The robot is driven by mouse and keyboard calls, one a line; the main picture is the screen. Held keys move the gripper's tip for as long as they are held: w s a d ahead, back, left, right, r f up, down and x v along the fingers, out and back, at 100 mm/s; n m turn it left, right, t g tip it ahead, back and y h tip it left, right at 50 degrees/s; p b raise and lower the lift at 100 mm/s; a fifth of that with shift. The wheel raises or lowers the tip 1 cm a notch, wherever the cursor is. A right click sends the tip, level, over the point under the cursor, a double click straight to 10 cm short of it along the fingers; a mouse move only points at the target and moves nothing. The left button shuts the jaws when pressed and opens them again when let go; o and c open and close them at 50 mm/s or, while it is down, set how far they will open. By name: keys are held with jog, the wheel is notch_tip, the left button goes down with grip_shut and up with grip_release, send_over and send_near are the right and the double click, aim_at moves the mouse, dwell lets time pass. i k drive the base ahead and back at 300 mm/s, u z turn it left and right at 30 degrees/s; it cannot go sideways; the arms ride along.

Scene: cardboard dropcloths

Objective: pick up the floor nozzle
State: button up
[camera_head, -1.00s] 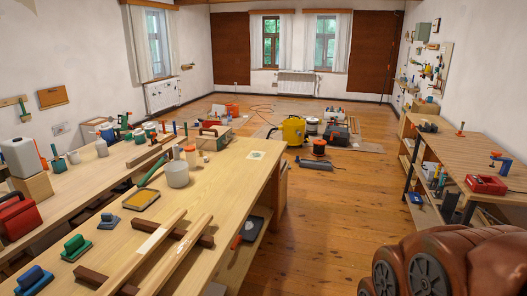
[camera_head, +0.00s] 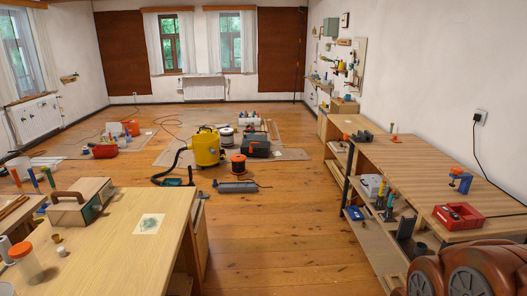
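A long, low grey piece (camera_head: 237,187) that looks like the floor nozzle lies on the wooden floor in the middle of the camera_head view. It is just in front of the yellow vacuum cleaner (camera_head: 207,148) and an orange and black cable reel (camera_head: 238,165). It lies apart from the tables, with nothing covering it. Fine detail is too small to tell. My gripper is not in view; only a brown rounded part of my arm shows at the lower right.
A wooden workbench (camera_head: 172,206) stands at the front left. Cardboard sheets (camera_head: 177,158), a toolbox (camera_head: 257,147) and a dark hose (camera_head: 167,181) surround the vacuum.

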aim_at(202, 197)
jog(key=z, duration=0.05)
jog(key=i, duration=1.75)
jog(key=u, duration=0.4)
jog(key=i, duration=1.7)
jog(key=u, duration=0.65)
jog(key=i, duration=0.65)
jog(key=z, duration=0.35)
jog(key=k, duration=1.3)
jog(key=z, duration=0.65)
jog(key=i, duration=2.8)
jog(key=u, duration=1.5)
jog(key=i, duration=0.95)
jog(key=u, duration=0.95)
